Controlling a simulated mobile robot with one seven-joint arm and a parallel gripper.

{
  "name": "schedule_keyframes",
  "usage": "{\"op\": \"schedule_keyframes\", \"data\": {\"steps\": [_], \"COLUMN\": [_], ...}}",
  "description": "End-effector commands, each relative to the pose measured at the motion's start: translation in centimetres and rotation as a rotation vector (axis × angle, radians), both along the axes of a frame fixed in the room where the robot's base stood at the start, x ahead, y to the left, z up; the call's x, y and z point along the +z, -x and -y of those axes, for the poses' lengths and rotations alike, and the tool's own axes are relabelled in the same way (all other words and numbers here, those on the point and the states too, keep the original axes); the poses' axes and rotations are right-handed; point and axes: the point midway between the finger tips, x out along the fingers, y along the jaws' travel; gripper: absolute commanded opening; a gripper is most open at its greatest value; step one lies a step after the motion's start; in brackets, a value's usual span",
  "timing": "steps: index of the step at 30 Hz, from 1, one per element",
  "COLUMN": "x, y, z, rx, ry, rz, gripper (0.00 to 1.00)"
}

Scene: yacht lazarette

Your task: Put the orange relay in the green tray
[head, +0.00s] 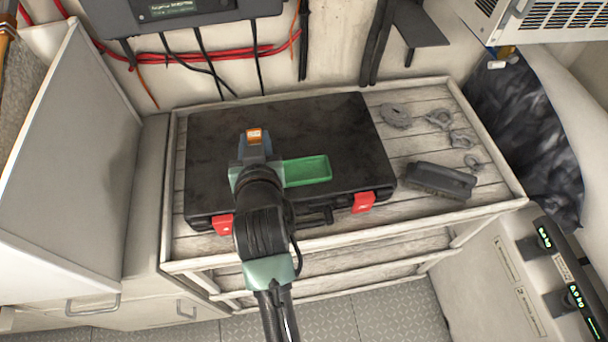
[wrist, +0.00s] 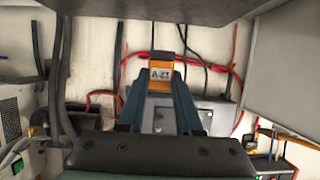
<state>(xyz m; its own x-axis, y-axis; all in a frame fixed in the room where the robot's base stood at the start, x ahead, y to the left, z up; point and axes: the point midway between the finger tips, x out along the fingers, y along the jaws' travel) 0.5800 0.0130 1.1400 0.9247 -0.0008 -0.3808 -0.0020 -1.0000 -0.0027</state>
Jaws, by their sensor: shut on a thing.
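The orange relay (head: 254,135) is held between the fingertips of my gripper (head: 254,141), above the black case. In the wrist view the relay (wrist: 161,72) sits between the two blue fingers of my gripper (wrist: 161,80), its pale label facing the camera. My gripper is shut on it. The green tray (head: 307,171) lies on the lid of the black case, just right of my gripper in the head view. The tray's left end is partly hidden behind my wrist. The part of the tray in view looks empty.
The black case (head: 345,130) with red latches lies on a slatted bench top with a raised rim (head: 490,157). Right of it are a dark brush (head: 438,180), a toothed disc (head: 395,115) and shackles. Cables and a grey box (head: 180,12) are on the back wall.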

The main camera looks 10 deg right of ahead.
Motion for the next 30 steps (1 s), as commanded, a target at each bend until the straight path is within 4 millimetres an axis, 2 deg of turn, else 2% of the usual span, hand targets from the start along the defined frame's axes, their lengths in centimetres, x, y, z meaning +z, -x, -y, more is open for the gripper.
{"op": "schedule_keyframes", "data": {"steps": [9, 14, 21, 30], "x": [-5.1, -6.6, -9.9, -10.4], "y": [0.3, 0.3, 0.3, 0.3], "z": [-0.1, -0.1, -0.1, -0.1], "rx": [0.003, 0.002, 0.002, 0.002], "ry": [0.001, 0.002, 0.002, 0.001], "rz": [-0.004, -0.002, -0.002, 0.001], "gripper": [0.0, 0.0, 0.0, 0.0]}}
